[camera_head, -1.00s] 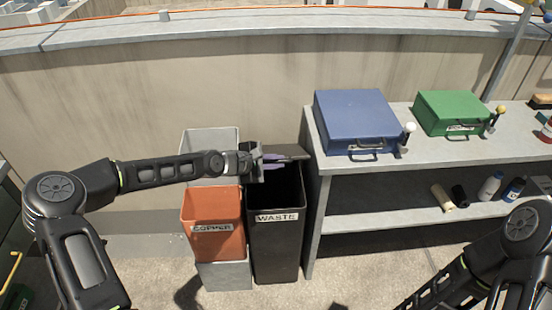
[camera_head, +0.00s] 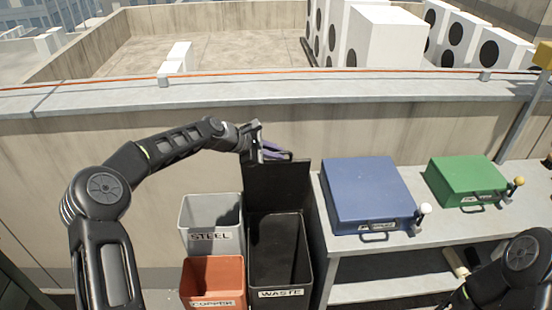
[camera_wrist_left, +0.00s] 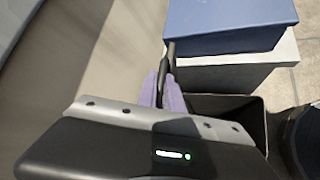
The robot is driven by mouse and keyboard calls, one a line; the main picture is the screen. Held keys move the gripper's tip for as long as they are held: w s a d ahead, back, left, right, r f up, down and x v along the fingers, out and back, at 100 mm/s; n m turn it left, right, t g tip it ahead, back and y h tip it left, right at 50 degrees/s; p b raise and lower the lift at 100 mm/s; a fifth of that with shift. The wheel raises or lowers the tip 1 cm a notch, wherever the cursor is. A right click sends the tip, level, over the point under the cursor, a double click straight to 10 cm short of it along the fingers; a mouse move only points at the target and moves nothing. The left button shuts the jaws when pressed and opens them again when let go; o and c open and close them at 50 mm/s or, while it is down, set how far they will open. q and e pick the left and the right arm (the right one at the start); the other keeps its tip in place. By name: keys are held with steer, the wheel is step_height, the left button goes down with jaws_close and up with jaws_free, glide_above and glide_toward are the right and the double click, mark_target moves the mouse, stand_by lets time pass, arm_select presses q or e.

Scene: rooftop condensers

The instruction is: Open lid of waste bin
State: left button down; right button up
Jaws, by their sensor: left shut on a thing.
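The black waste bin (camera_head: 280,293), labelled WASTE, stands open against the left end of the bench. Its lid (camera_head: 278,187) stands about upright at the back of the bin, near the wall. My left gripper (camera_head: 274,152) is at the lid's top edge, its purple fingers shut on it. In the left wrist view the purple fingers (camera_wrist_left: 161,90) pinch a thin dark edge, with the bin's open mouth below and to the right. My right arm shows at the lower right of the head view, but its gripper is out of view.
A grey STEEL bin (camera_head: 211,238) and an orange COPPER bin (camera_head: 212,302) stand left of the waste bin. The bench (camera_head: 440,242) on the right holds a blue box (camera_head: 368,190) and a green box (camera_head: 466,178). The parapet wall (camera_head: 60,160) runs close behind.

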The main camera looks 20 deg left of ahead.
arm_select(q)
steer(key=shift+w+a+f, duration=0.1)
steer(key=shift+w+a, duration=0.1)
steer(key=shift+w, duration=0.15)
arm_select(e)
steer(key=shift+w+a, duration=0.1)
steer(key=shift+w, duration=0.25)
arm_select(q)
steer(key=c, duration=1.5)
jaws_free()
steer(key=b+v, duration=0.2)
steer(key=v, duration=0.6)
arm_select(e)
steer(key=shift+w+a+f, duration=0.1)
steer(key=shift+w+f, duration=0.05)
steer(key=shift+f, duration=0.75)
